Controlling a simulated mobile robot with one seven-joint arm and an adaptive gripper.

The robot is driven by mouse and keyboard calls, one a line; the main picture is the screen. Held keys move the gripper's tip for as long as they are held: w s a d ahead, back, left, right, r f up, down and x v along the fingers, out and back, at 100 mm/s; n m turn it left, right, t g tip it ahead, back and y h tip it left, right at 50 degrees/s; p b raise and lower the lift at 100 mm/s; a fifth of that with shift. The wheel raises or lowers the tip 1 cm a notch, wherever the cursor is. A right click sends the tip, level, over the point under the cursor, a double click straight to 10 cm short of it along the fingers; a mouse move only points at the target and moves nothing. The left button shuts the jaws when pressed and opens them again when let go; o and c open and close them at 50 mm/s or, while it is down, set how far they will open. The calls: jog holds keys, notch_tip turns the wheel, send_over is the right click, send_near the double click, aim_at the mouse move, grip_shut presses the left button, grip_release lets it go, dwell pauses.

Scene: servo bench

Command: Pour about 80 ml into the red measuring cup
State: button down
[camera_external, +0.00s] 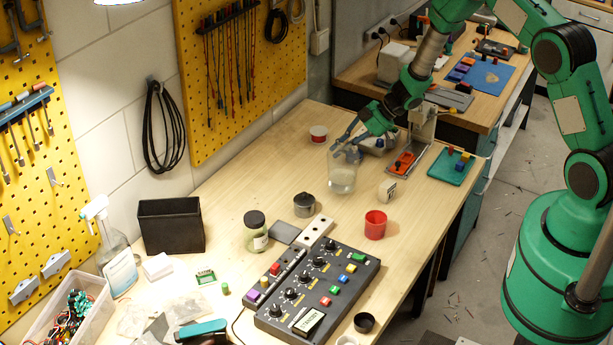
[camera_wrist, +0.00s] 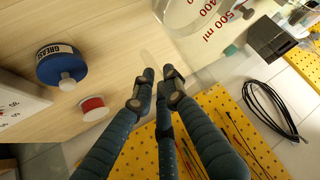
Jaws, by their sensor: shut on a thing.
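A clear beaker (camera_external: 342,181) is at the middle of the bench in the external view. Its printed 400 and 500 ml marks show at the top of the wrist view (camera_wrist: 193,14). My gripper (camera_external: 352,143) is at the beaker's upper part, shut on it; in the wrist view the fingertips (camera_wrist: 160,73) are close together, and the exact contact is hard to see. I cannot tell the liquid level, or whether the base touches the bench. The red measuring cup (camera_external: 375,226) stands upright on the bench, in front and to the right of the beaker, apart from it.
A white block (camera_external: 388,190) stands between beaker and cup. A dark grey pot (camera_external: 304,205), a lidded jar (camera_external: 255,232) and a control panel (camera_external: 318,289) are nearer the camera. A red spool (camera_wrist: 93,108) and blue grease tin (camera_wrist: 62,67) are near my fingers.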

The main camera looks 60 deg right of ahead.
aim_at(352, 159)
jog(key=shift+s+a+f+n+g+y+p, duration=0.25)
jog(key=shift+s+n+p, duration=0.1)
jog(key=shift+s+p, duration=0.35)
jog(key=shift+s+a+f+n+g+y+p, duration=0.2)
jog(key=shift+s+n+p, duration=0.25)
jog(key=shift+s, duration=0.5)
jog(key=shift+s+a+f+n+g+y+p, duration=0.15)
jog(key=shift+s+a+f+n+p, duration=0.15)
jog(key=shift+s+p, duration=0.4)
jog(key=shift+s, duration=0.1)
jog(key=shift+r, duration=0.1)
